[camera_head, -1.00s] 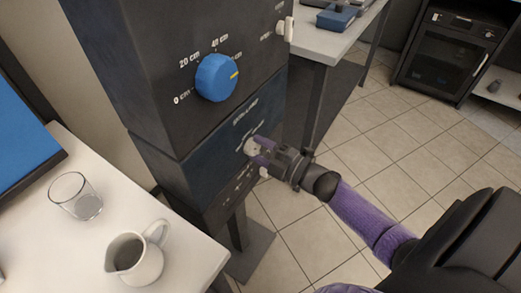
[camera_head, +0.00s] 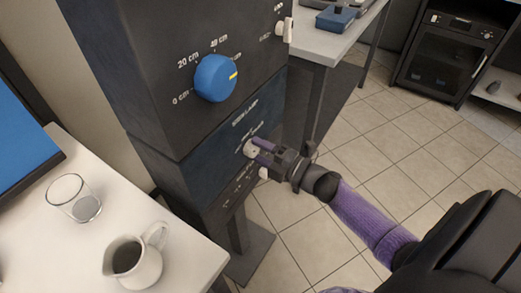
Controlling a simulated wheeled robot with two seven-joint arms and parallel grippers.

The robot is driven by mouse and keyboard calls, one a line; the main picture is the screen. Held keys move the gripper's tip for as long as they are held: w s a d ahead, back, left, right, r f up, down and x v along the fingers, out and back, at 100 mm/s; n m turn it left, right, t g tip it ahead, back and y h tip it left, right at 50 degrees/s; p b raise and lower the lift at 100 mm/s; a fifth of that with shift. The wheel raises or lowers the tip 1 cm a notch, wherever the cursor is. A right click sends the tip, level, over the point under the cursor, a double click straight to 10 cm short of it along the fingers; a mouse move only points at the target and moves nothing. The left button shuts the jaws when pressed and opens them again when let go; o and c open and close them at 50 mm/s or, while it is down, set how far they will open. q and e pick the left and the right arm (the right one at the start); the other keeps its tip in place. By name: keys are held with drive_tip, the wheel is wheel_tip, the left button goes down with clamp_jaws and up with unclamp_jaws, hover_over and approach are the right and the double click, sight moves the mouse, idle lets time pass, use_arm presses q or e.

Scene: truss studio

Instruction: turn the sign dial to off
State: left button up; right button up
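A small pale dial (camera_head: 249,150) sits on the dark blue panel of the tall cabinet, under lettering that seems to read "SIGN LAMP". Small marks around it are too blurred to read, so its setting cannot be told. My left gripper is not in view.
A large blue knob (camera_head: 214,79) with a cm scale is above the dial. A white switch (camera_head: 284,29) is at the upper right. A white table (camera_head: 190,245) at lower left holds a glass (camera_head: 75,199) and a pitcher (camera_head: 134,261). Tiled floor is open at right.

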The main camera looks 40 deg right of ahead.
drive_tip(key=o, duration=0.5)
drive_tip(key=shift+c, duration=0.2)
use_arm(q)
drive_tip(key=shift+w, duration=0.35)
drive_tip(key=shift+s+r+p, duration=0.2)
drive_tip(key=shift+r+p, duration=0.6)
drive_tip(key=shift+p, duration=0.05)
use_arm(e)
drive_tip(key=v, duration=1)
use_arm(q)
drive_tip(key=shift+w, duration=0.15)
